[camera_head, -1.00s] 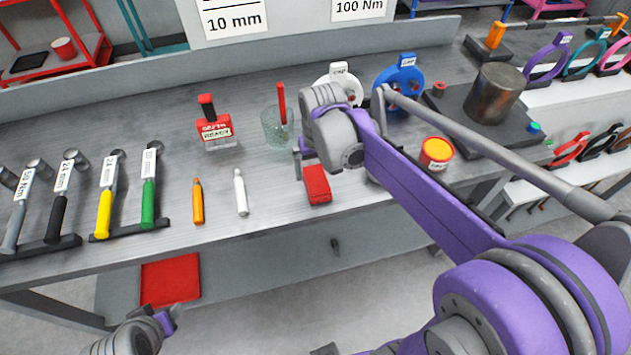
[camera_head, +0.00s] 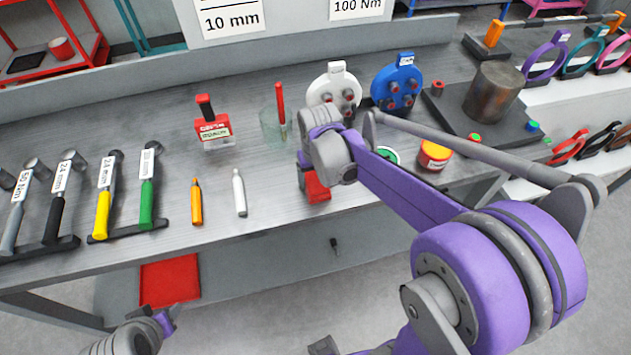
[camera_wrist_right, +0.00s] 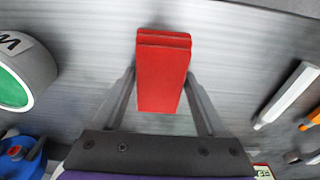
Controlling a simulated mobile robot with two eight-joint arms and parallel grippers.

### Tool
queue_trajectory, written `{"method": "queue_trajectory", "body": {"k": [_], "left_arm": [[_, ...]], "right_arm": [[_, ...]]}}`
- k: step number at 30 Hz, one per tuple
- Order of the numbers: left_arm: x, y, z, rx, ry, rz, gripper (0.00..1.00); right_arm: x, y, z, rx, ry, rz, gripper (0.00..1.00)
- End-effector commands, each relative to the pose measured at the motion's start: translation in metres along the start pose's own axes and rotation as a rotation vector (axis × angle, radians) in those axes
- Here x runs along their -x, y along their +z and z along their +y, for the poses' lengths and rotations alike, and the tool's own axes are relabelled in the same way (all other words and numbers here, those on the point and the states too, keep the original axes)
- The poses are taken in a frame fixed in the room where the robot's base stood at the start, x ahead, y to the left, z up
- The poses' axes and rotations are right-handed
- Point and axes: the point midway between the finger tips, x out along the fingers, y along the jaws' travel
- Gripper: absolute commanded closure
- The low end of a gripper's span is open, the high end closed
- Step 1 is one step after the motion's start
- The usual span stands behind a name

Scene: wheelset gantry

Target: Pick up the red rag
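The red rag (camera_head: 317,188) is a folded red block lying near the front edge of the grey bench in the head view, partly hidden by my right wrist. In the right wrist view the rag (camera_wrist_right: 163,80) lies between the two fingers of my right gripper (camera_wrist_right: 162,85). The fingers stand apart, one on each side, with their tips close beside the rag; I cannot tell whether they touch it. The right gripper (camera_head: 306,172) is mostly hidden by its own wrist in the head view. Part of my left arm's end (camera_head: 150,330) shows at the bottom left; its fingers are not clear.
A white marker (camera_head: 239,193) and an orange one (camera_head: 196,202) lie left of the rag. A glass beaker (camera_head: 273,126) stands behind. A red mat (camera_head: 170,281) lies on the lower shelf.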

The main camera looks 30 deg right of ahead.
Motion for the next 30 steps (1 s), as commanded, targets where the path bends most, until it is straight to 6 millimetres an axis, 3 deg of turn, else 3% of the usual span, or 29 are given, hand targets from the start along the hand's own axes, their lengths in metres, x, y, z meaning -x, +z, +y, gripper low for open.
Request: {"method": "queue_trajectory", "body": {"k": [1, 5, 17, 30], "left_arm": [[0.0, 0.0, 0.0, 0.0, 0.0, 0.0, 0.5], [0.0, 0.0, 0.0, 0.0, 0.0, 0.0, 0.5], [0.001, -0.001, 0.0, 0.0, 0.0, 0.001, 0.5], [0.006, -0.007, 0.0, 0.0, 0.0, 0.007, 0.5]], "right_arm": [[0.0, 0.0, 0.0, 0.0, 0.0, 0.0, 0.58], [0.0, 0.0, 0.0, 0.0, 0.0, 0.0, 0.81], [0.011, -0.001, 0.0, 0.0, 0.0, 0.0, 0.81], [0.088, -0.011, 0.0, -0.001, 0.0, 0.0, 0.81]]}}
